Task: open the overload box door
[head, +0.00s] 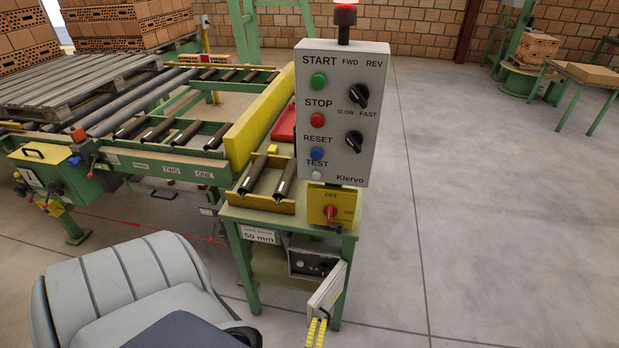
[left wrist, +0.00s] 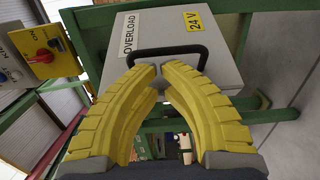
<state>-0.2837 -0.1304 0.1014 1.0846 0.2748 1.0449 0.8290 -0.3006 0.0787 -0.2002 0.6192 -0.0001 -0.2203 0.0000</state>
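The overload box (head: 326,292) is a grey-white box low on the right side of the green stand in the head view. In the left wrist view its face (left wrist: 168,70) carries an OVERLOAD label, a yellow 24 V label and a black bar handle (left wrist: 166,49). The door looks closed; its edge seam is not clear. My left gripper (left wrist: 160,68) has yellow fingers with tips nearly together, at the handle; contact cannot be told. Nothing shows between the tips. In the head view its fingers (head: 317,332) are just below the box. My right gripper is not in view.
A grey control panel (head: 342,115) stands above the box, with a yellow OFF/ON switch plate (head: 333,206) below it. A dark dial unit (head: 312,262) sits beside the box. A grey seat (head: 125,290) is at front left. Open floor (head: 480,220) lies to the right.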

